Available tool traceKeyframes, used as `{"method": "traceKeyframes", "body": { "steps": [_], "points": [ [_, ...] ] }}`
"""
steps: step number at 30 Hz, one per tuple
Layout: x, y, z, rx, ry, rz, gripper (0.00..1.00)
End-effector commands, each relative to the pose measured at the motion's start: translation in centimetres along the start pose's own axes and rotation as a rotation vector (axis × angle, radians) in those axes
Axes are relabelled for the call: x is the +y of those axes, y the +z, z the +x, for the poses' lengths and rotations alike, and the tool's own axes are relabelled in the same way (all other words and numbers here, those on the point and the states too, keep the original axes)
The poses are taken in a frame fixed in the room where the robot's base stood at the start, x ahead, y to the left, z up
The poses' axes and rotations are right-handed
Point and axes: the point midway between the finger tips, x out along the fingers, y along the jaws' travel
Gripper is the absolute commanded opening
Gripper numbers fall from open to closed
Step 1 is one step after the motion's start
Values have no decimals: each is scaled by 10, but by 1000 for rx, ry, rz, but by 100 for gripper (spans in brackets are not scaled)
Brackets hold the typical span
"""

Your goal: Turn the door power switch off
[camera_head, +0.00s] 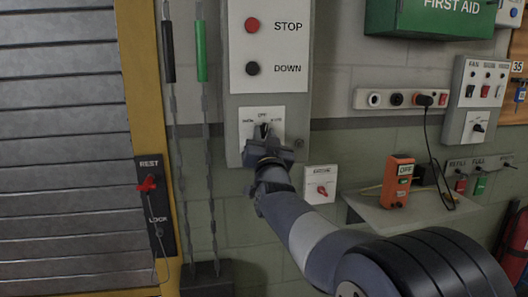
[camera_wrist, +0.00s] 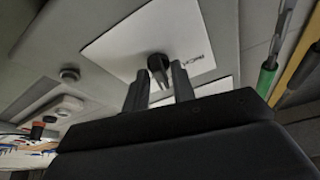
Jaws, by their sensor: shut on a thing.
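The door control panel (camera_head: 233,108) is grey and hangs beside the roller door. Its lower white plate (camera_head: 246,119) carries a black rotary switch (camera_head: 264,130), with "OFF" printed at the top and smaller labels to each side. My gripper (camera_head: 266,141) is at this switch from below and hides much of it. In the wrist view the dark switch knob (camera_wrist: 158,66) sits between the two fingers of my gripper (camera_wrist: 159,80), which are shut on it. The knob's exact pointing direction is hard to tell.
A red STOP button (camera_head: 252,25) and a black DOWN button (camera_head: 252,68) are above the switch. A small plate with a red knob (camera_head: 321,190) is close at lower right. Hanging chains (camera_head: 205,140) and a REST/LOCK plate (camera_head: 155,205) are to the left.

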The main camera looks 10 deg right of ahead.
Motion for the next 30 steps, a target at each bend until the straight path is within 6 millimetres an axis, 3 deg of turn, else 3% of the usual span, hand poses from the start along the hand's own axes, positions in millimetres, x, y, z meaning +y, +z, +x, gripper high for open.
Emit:
{"method": "traceKeyframes", "body": {
  "steps": [12, 29, 30],
  "points": [
    [2, 2, -1, -2, -79, -193, 2],
    [2, 1, 0, -4, -93, -224, 2],
    [2, 1, 0, -4, -93, -223, 25]
  ]
}}
